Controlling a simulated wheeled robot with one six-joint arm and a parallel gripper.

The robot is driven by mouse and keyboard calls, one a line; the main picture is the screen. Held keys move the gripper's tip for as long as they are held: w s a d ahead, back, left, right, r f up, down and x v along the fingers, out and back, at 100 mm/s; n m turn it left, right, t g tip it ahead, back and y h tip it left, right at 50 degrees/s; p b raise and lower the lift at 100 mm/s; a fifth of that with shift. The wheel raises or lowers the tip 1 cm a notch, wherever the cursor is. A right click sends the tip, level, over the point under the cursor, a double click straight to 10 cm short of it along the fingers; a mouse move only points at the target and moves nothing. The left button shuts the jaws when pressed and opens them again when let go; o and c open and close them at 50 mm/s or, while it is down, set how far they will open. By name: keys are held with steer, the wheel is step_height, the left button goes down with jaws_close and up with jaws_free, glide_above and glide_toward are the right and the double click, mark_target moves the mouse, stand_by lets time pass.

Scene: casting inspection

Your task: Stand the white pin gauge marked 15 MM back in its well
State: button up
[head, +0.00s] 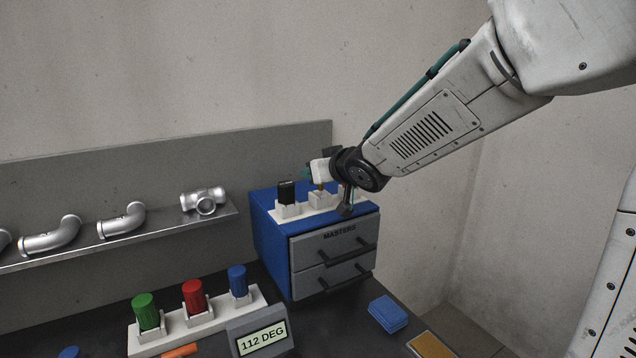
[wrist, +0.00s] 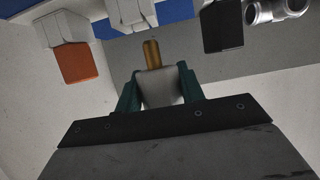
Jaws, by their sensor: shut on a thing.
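My gripper (head: 314,173) is shut on a white pin gauge (wrist: 161,90) with a brass pin (wrist: 152,55). In the head view the white gauge (head: 320,171) is above the middle well (head: 322,198) of a white rack, brass pin pointing down. In the wrist view the pin points toward the white middle well (wrist: 131,14). No 15 MM marking is legible. The teal fingers grip the gauge's white body from both sides.
A black gauge (head: 286,191) stands in the rack's left well; an orange-red one (wrist: 77,63) shows in the wrist view at the other end. The rack is on a blue cabinet (head: 268,235) marked MASTERS. A shelf (head: 150,235) holds metal pipe fittings; coloured plugs stand below.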

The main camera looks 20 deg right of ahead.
mark_target(318, 193)
steer(key=w, duration=0.2)
steer(key=shift+w+d+f, duration=0.1)
steer(key=shift+w+d, duration=0.25)
steer(key=shift+w+f, duration=0.1)
steer(key=shift+f, duration=1.7)
steer(key=shift+f, duration=0.15)
steer(key=o, duration=1)
